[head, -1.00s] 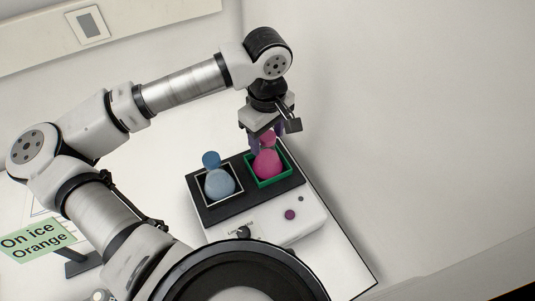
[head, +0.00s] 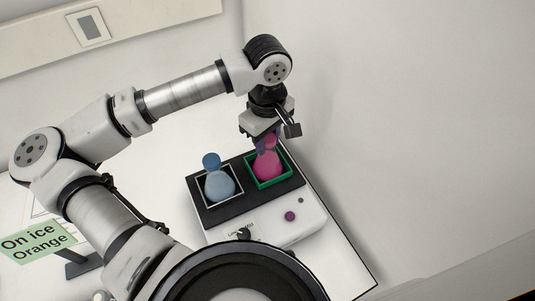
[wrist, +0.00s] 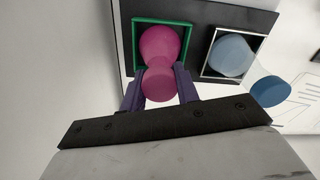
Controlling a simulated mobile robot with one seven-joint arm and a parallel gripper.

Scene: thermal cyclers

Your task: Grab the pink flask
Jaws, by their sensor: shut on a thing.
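The pink flask (head: 267,164) stands in the green-framed square (head: 288,176) on the right of a black-topped device. In the wrist view the pink flask (wrist: 160,46) is seen from above, with its round top between the fingers. My gripper (head: 268,143) is shut on the upper part of the flask from above. In the wrist view the purple fingers of my gripper (wrist: 160,88) lie one on each side of the flask's top. The flask's base is still inside the green frame.
A blue flask (head: 218,180) stands in the white-framed square just left of the pink one. The device (head: 265,228) has a pale front with a purple button (head: 290,216). A green "On ice Orange" sign (head: 38,242) stands at the left. A wall rises behind and right.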

